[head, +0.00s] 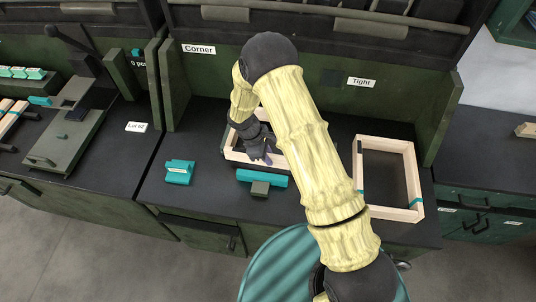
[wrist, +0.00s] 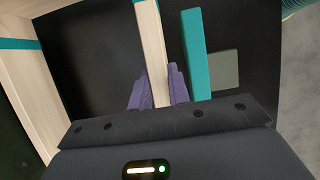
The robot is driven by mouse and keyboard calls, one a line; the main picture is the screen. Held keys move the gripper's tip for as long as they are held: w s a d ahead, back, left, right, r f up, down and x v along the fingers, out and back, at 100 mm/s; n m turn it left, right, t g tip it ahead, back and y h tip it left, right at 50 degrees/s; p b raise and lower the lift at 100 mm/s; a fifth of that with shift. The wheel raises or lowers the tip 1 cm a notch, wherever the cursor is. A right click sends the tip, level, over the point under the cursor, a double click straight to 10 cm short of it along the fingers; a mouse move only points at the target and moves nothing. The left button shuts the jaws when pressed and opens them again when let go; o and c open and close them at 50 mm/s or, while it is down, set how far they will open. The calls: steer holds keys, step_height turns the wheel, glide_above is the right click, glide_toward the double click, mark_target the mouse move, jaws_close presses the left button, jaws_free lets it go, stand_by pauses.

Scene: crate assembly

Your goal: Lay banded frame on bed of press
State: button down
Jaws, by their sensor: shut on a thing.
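A pale wooden frame (head: 234,156) lies at the middle of the bench under the "Corner" sign, partly hidden by my arm. In the wrist view, teal bands show on its rails. My gripper (head: 263,158) is shut on its near rail (wrist: 152,55), with one purple finger on each side (wrist: 158,90). A dark green device with a flat plate and an upright lever (head: 62,148), possibly the press, stands on the left bench.
A teal bar (head: 262,178) with a grey-green block (head: 260,189) lies just in front of the held frame. A teal block (head: 180,172) sits to its left. A green partition (head: 175,85) stands between the benches. A teal round stool (head: 275,265) is in front.

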steer(key=shift+f+b, duration=0.7)
steer(key=shift+f, duration=0.75)
steer(key=shift+f, duration=0.2)
stand_by(0.6)
steer(key=c, duration=1.3)
jaws_free()
steer(key=shift+o, duration=0.2)
steer(key=shift+s, duration=0.1)
steer(key=shift+r+p, duration=2.9)
steer(key=shift+r, duration=1.1)
steer(key=shift+d, duration=0.1)
